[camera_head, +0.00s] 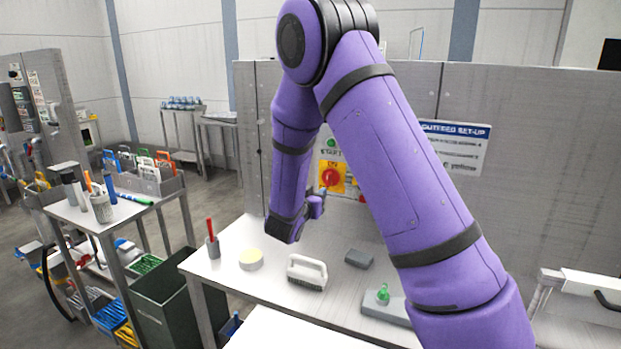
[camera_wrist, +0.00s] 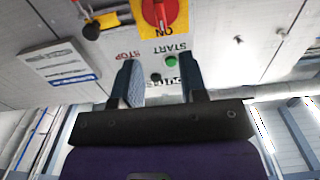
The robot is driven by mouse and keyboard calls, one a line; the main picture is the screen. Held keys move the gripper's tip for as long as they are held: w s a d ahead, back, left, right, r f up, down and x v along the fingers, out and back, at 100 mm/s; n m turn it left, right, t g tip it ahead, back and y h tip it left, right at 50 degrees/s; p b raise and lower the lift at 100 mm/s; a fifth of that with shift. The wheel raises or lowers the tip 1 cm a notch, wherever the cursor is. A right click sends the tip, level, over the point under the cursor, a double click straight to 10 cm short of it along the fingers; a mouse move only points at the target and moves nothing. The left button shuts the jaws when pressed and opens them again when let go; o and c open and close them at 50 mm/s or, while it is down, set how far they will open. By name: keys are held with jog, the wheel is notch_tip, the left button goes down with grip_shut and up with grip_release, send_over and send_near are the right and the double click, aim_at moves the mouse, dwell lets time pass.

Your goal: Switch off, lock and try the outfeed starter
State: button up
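The outfeed starter's red rotary switch (camera_head: 331,178) sits on a yellow plate on the grey panel. In the wrist view, which is upside down, the red switch handle (camera_wrist: 157,12) lines up with the ON mark. My gripper (camera_head: 316,206) is in front of the panel, below the switch. Its fingers (camera_wrist: 160,88) are apart with nothing between them. A red and yellow item (camera_wrist: 104,21) hangs by the switch, its kind unclear.
A side cart (camera_head: 85,215) carries several coloured-handled items in a rack. A green bin (camera_head: 165,305) stands between them. My arm hides part of the panel.

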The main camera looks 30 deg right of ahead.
aim_at(327, 180)
jog(key=x, duration=1.1)
jog(key=shift+a, duration=0.1)
grip_shut()
